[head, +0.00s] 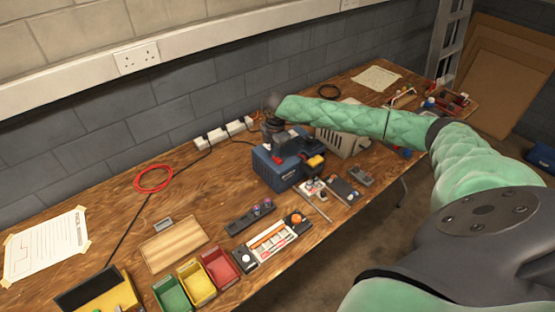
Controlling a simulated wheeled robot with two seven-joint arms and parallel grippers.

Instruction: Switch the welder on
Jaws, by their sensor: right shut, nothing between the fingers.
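A blue box-shaped unit (270,173) with a dark top stands mid-bench. A grey vented box (350,143) stands behind it to the right, partly hidden by my right arm. I cannot tell for sure which of these is the welder, and no power switch is clearly visible. My right gripper (283,158) is shut and empty, pointing down over the blue unit's top. Whether it touches the unit I cannot tell. My right arm comes in from the right, across the bench. My left gripper is out of view.
A white power strip (224,133) with plugs lies near the wall. A red cable loop (153,179), a wooden board (173,240), and green, yellow and red bins (219,267) are at left. Bare bench shows around the cable loop.

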